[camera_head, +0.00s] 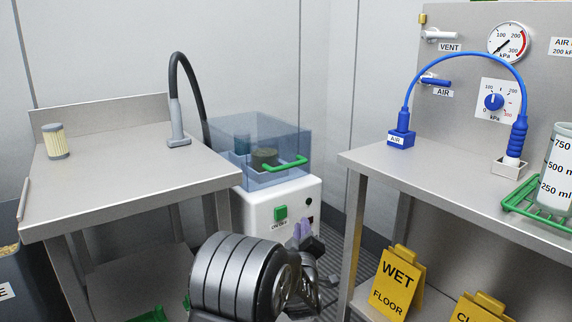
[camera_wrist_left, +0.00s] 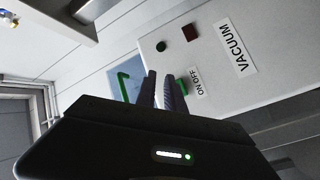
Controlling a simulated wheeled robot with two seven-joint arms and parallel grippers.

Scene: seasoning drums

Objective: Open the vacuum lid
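The vacuum machine is a white box (camera_head: 258,217) with a green on/off switch, standing between the two benches. Its clear blue lid (camera_head: 215,140) sits down on it, with a green handle (camera_head: 285,164) on the front; a dark green round item shows inside. In the left wrist view, the white front (camera_wrist_left: 210,60), the lid (camera_wrist_left: 118,82) and the green handle (camera_wrist_left: 124,90) appear. My left gripper (camera_head: 303,230) is in front of the machine, below the handle and apart from it. Its fingers (camera_wrist_left: 160,76) show a narrow gap with nothing between them. My right gripper is not in view.
The left bench (camera_head: 130,152) carries a filter cartridge (camera_head: 55,141) and a black hose (camera_head: 178,100). The right bench (camera_head: 385,170) holds a blue air hose (camera_head: 466,55), a green rack (camera_head: 530,207) and a beaker (camera_head: 559,165). Yellow wet-floor signs (camera_head: 400,280) stand below it.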

